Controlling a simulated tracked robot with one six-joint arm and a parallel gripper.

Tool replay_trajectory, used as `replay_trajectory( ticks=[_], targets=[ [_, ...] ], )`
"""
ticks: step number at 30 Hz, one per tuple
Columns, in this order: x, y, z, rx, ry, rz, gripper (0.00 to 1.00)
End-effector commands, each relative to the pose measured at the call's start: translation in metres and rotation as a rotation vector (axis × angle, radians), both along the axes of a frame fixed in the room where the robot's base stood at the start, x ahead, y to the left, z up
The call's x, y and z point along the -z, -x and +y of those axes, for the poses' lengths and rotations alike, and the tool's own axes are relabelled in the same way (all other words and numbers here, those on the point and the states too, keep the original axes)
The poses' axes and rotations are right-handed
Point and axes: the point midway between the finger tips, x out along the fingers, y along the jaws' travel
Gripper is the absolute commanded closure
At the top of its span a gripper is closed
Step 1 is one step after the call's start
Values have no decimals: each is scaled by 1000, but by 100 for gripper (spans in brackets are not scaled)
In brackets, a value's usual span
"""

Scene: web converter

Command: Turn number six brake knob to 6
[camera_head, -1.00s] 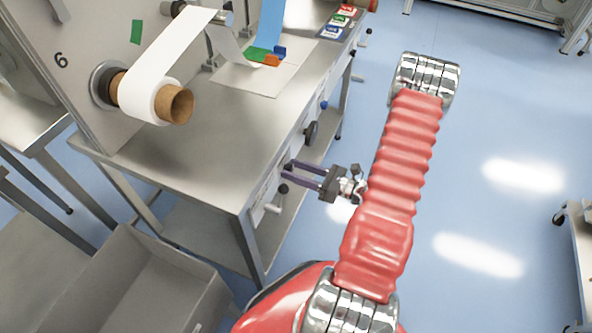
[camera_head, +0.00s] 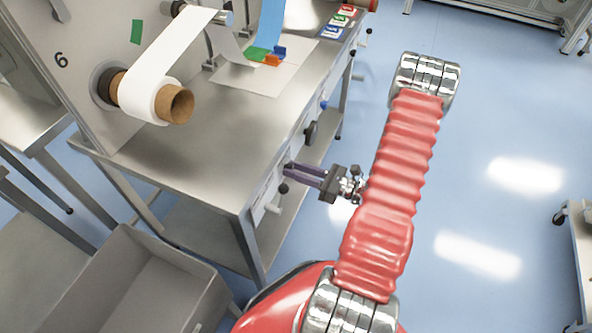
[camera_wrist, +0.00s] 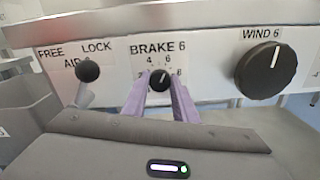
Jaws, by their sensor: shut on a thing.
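The brake 6 knob (camera_wrist: 159,80) is small and black, on the white panel under the label "BRAKE 6" in the wrist view. Numbers including 4, 6, 2 and 8 ring it. A light mark on it points about upward; its exact setting is too small to read. My gripper (camera_wrist: 160,88) has its two purple fingers on either side of the knob, shut on it. In the head view my gripper (camera_head: 288,172) reaches left to the front of the bench, and the knob is hidden there.
A larger black WIND 6 knob (camera_wrist: 266,70) is to the right. A black-balled FREE/LOCK air lever (camera_wrist: 88,71) is to the left. A grey open bin (camera_head: 140,285) stands at lower left.

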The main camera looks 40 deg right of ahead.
Motion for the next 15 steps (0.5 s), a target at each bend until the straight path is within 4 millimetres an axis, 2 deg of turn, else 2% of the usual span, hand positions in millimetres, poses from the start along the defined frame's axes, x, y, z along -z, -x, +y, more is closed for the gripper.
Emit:
replay_trajectory(
  ticks=[9,10,15],
  targets=[
    [0,0,-1,3,18,-9,97],
    [0,0,-1,3,18,-9,73],
    [0,0,-1,2,17,-10,61]
  ],
)
